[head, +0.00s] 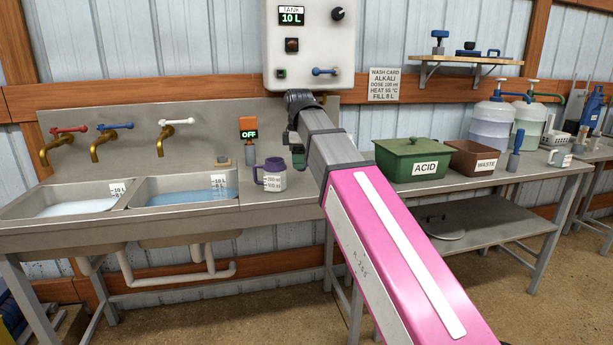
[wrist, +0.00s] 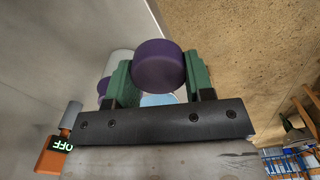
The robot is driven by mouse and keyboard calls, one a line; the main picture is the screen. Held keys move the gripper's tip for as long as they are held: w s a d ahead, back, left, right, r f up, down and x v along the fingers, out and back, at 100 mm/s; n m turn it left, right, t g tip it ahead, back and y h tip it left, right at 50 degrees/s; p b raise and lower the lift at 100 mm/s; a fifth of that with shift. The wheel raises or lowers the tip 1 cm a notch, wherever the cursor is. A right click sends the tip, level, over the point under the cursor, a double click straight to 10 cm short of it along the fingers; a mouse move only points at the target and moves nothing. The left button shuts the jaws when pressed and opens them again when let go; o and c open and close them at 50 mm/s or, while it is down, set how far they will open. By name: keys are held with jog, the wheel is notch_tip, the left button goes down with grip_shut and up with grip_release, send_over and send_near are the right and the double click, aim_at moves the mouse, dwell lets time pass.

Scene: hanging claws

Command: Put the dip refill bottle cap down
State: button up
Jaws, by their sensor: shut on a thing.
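My gripper (wrist: 158,80) has green fingers shut on a round purple cap (wrist: 158,66), the dip refill bottle cap, in the wrist view. The cap is held at the fingertips and hides part of what is behind it. The cap cannot be made out there. A pale, partly hidden thing (wrist: 121,58) with purple beside it shows behind the left finger in the wrist view.
A green ACID box (head: 412,160) and brown WASTE bin (head: 477,160) are to the right. My arm hides some bench in between.

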send_over(316, 189)
notch_tip(316, 189, down, 6)
jog(key=shift+r, duration=0.1)
jog(key=shift+f, duration=2.05)
jog(key=shift+f, duration=0.15)
jog(key=o, duration=0.9)
jog(key=shift+o, duration=0.2)
notch_tip(316, 189, up, 12)
jog(key=shift+r, duration=0.2)
